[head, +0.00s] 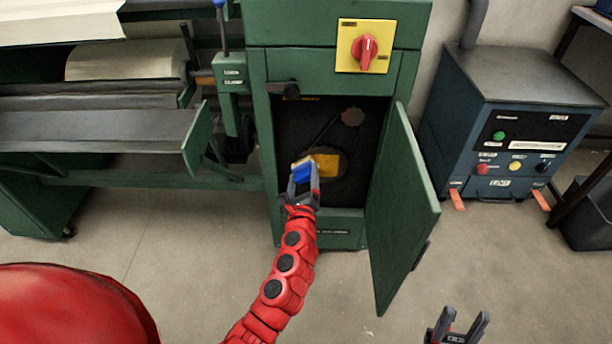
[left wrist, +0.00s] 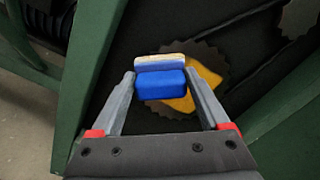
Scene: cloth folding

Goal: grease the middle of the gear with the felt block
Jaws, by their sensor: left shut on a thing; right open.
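The felt block (head: 302,171) is blue with a pale felt face. It also shows in the left wrist view (left wrist: 160,84), with the pale face at its far side. My left gripper (head: 304,178) is shut on the block inside the open doorway of the green cabinet. A dark toothed gear (left wrist: 213,57) lies behind the block, with a yellow patch (left wrist: 207,76) over its middle. The patch also shows in the head view (head: 328,163). The block hides part of the gear; I cannot tell whether they touch. My right gripper (head: 458,326) is open and empty at the lower right.
The green cabinet door (head: 402,205) stands open to the right of the doorway. A smaller gear (head: 352,117) sits higher inside. A red switch on a yellow plate (head: 362,46) is above. A blue-grey machine (head: 519,120) stands at the right. Floor in front is clear.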

